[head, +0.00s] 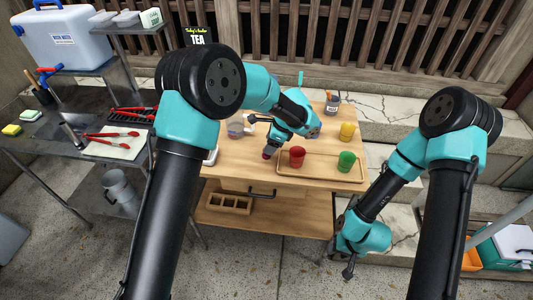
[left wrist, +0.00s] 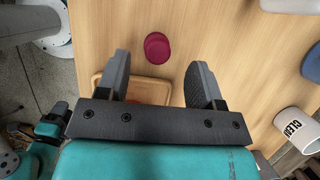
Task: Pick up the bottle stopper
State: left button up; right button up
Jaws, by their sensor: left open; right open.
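The bottle stopper, a small dark red round piece, lies on the wooden table in the left wrist view (left wrist: 157,47), and a bit of it shows in the head view (head: 266,155). My left gripper (head: 269,149) points down over the table close to it. In the left wrist view my left gripper (left wrist: 159,60) has its fingers apart, with the stopper just past the tips and nothing held. My right gripper (head: 348,270) hangs low beside the table's right side, away from the stopper; its jaws are small in view.
A wooden tray (head: 318,176) holds a red cup (head: 297,157) and a green cup (head: 346,161) right of the stopper. A yellow cup (head: 347,131) and a labelled pot (head: 332,104) stand farther back. A metal side table (head: 60,150) is at left.

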pick_arm(q)
jog(key=shift+x, duration=2.25)
jog(key=shift+s+d, duration=0.1)
jog(key=shift+s, duration=0.05)
jog(key=shift+c, duration=0.4)
jog(key=c, duration=0.9)
jog(key=shift+o, duration=0.2)
jog(key=shift+r, duration=0.5)
notch_tip(320, 180, up, 3)
jog(key=shift+f, duration=0.15)
jog(key=s+r, duration=0.1)
jog(key=s, duration=1.5)
jog(key=shift+d, duration=0.5)
jog(key=shift+r, duration=0.1)
